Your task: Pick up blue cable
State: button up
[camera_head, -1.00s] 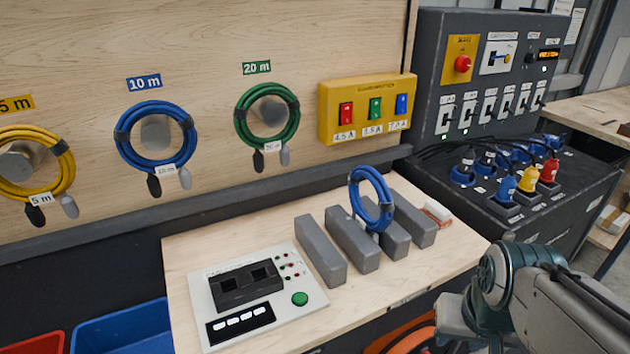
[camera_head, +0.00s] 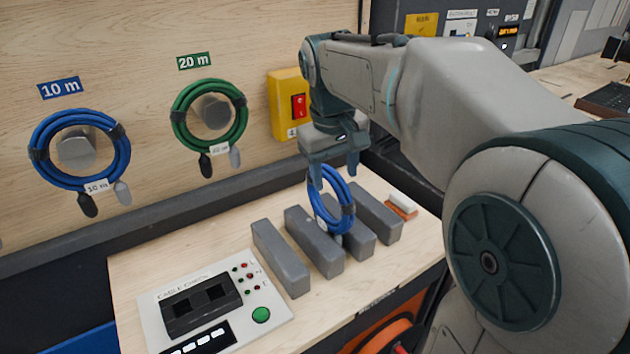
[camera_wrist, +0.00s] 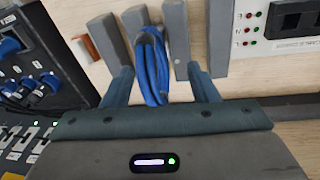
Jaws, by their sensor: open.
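A coiled blue cable (camera_head: 334,208) stands upright among the grey blocks on the wooden bench. My gripper (camera_head: 333,180) is open, pointing down just above the coil, with its fingers near the coil's top. In the wrist view the blue cable (camera_wrist: 153,65) lies between and beyond the two open fingers of my gripper (camera_wrist: 160,82). I cannot tell whether a finger touches it. A second blue coil (camera_head: 80,150) hangs on a wall peg under the 10 m sign.
Several grey blocks (camera_head: 281,258) stand in a row on the bench. A panel with a green button (camera_head: 261,315) lies in front. A green coil (camera_head: 209,114) hangs on the wall. A yellow switch box (camera_head: 284,110) is behind my arm.

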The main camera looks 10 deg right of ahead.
jog(key=n, duration=0.1)
send_near(329, 170)
jog(key=w+a, duration=0.1)
jog(key=shift+n+g+h, duration=0.3)
jog(key=shift+g+h, duration=0.1)
jog(key=f, duration=0.2)
jog(key=d+f, duration=0.1)
jog(key=f, duration=0.2)
jog(key=w+f, duration=0.1)
jog(key=f, duration=0.2)
jog(key=shift+d+f, duration=0.2)
jog(key=f, duration=0.2)
jog(key=d+f, duration=0.1)
jog(key=f, duration=0.1)
jog(key=shift+s+f, duration=0.1)
jog(key=shift+s, duration=0.1)
jog(key=shift+w+f, duration=0.1)
jog(key=shift+f, duration=0.3)
grip_shut()
